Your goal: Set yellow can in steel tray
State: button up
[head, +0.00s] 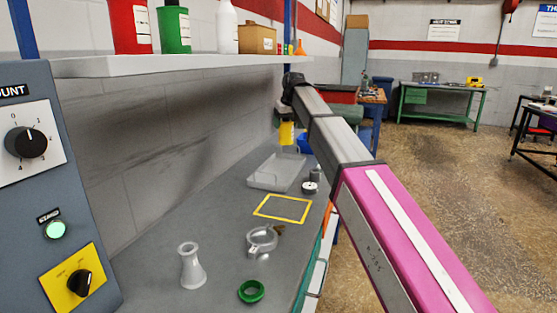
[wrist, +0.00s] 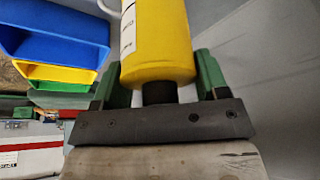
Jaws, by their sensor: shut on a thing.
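The yellow can (wrist: 160,45) is held between the green fingers of my gripper (wrist: 157,80) in the wrist view. It has a white label on its left side. In the head view the yellow can (head: 287,133) hangs at the end of my arm, above the back part of the grey bench. My gripper (head: 288,112) is small and partly hidden there by my own arm. The steel tray (head: 262,182) lies on the bench below and a little nearer than the can. It looks empty, and the can is apart from it.
A small dark-and-white round item (head: 310,187) is right of the tray. A shelf (head: 180,65) overhangs the left side.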

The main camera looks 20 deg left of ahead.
aim_at(290, 125)
notch_tip(290, 125, down, 9)
jog(key=shift+f, duration=0.2)
dwell(0.3)
jog(key=shift+f, duration=0.1)
jog(key=o, duration=1.2)
jog(key=v, duration=1.2)
